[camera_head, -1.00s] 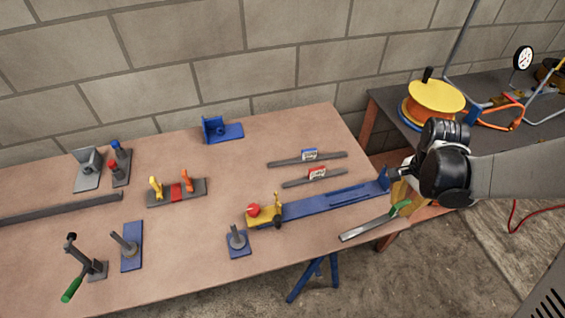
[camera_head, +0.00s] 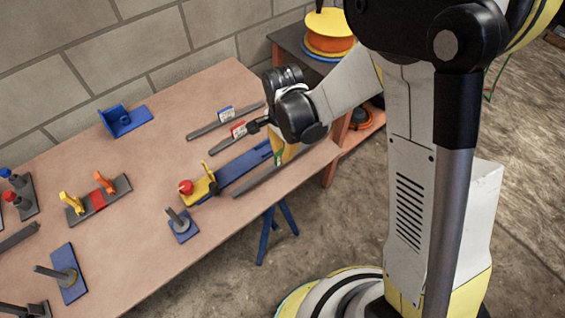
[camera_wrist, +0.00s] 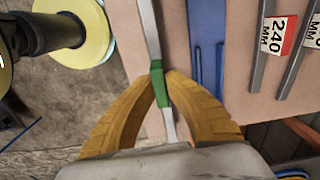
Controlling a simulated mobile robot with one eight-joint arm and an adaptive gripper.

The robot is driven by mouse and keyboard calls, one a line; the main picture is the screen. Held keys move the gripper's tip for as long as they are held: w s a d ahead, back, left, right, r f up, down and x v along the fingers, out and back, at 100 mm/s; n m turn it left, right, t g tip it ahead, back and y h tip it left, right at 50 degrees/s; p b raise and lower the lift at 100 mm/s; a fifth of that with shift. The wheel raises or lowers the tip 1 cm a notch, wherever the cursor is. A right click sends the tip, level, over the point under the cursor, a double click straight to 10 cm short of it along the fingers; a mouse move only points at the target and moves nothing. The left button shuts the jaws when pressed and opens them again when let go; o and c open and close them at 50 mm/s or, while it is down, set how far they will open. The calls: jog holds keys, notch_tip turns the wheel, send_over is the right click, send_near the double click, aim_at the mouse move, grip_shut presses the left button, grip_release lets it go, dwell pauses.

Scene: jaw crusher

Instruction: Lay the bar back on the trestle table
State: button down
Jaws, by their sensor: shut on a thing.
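The bar (camera_head: 254,181) is a thin grey strip with a green band. My gripper (camera_head: 281,158) is shut on it at the green band, which shows between the yellow fingers (camera_wrist: 161,80) in the wrist view. The bar (camera_wrist: 148,30) lies over the front right part of the trestle table (camera_head: 150,235), beside and roughly along the blue rail fixture (camera_head: 245,165). I cannot tell whether it touches the tabletop. My fingers hide part of the band.
Two grey bars lie behind the blue fixture, one with a blue tag (camera_head: 226,113) and one with a red tag (camera_head: 238,130). A blue post stand (camera_head: 181,225) is to the left. A blue bracket (camera_head: 125,120) stands at the back.

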jog(key=shift+f+b, duration=0.95)
jog(key=shift+f, duration=1)
jog(key=shift+f, duration=0.25)
jog(key=c, duration=1.6)
grip_release()
jog(key=shift+r, duration=0.1)
jog(key=shift+r, duration=0.1)
